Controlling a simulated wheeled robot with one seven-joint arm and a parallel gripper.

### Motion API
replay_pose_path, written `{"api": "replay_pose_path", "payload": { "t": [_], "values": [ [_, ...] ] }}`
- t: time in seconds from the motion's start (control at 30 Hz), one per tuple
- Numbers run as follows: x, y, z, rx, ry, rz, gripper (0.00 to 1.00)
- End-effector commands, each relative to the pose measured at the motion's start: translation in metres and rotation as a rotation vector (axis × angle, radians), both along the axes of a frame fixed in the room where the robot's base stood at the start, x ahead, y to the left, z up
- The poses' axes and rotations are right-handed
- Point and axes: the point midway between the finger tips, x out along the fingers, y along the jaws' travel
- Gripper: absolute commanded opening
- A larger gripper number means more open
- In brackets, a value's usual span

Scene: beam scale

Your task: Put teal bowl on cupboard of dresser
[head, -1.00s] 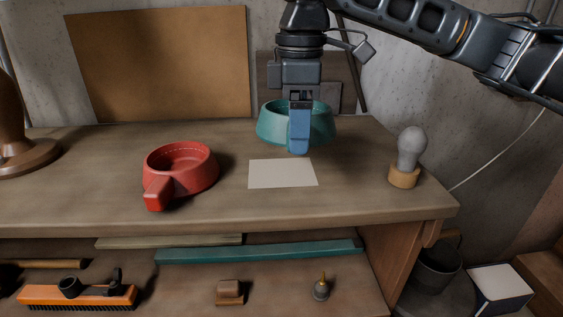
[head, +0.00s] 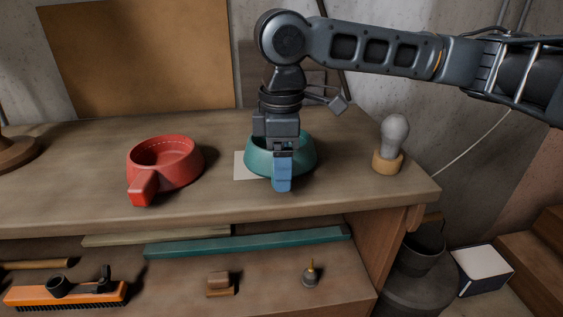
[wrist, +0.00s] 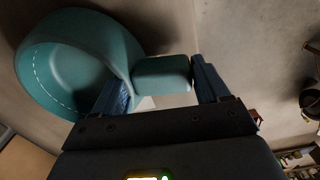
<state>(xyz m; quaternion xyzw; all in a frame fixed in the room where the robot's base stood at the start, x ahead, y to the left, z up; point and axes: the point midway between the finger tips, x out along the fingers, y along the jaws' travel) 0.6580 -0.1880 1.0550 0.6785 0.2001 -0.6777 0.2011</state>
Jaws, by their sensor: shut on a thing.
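The teal bowl (head: 309,158) is over the right part of the pale card (head: 241,166) on the wooden workbench (head: 80,205). My gripper (head: 282,187) is in front of the bowl, with a blue finger showing. In the wrist view the bowl (wrist: 62,70) is at upper left, and my gripper (wrist: 163,92) has its blue fingers shut on either side of the bowl's block-like handle (wrist: 163,73). I cannot tell whether the bowl touches the bench. No dresser cupboard is clearly identifiable.
A red bowl (head: 165,150) with a handle stands to the left. A grey bulb-shaped object on a wooden base (head: 388,163) stands near the bench's right end. A bucket (head: 422,252) is at lower right.

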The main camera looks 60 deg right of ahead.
Motion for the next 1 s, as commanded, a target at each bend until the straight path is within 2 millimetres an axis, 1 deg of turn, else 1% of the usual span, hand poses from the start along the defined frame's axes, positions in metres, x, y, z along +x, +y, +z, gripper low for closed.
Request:
{"api": "replay_pose_path", "payload": {
  "t": [0.1,0.27,0.3,0.53,0.77,0.93,1.0],
  "values": [
    [0.000,0.000,-0.006,0.003,0.002,-0.001,0.25],
    [0.000,0.000,-0.007,0.002,0.002,-0.001,0.25],
    [0.000,0.001,-0.007,0.003,0.003,-0.001,0.77],
    [0.000,0.000,-0.006,0.002,0.002,-0.001,0.99],
    [0.000,0.000,-0.006,0.001,0.002,-0.001,0.99],
    [0.000,0.000,-0.013,-0.002,0.003,0.000,0.99],
    [0.001,0.000,0.002,0.000,-0.002,-0.001,0.99]
  ]
}}
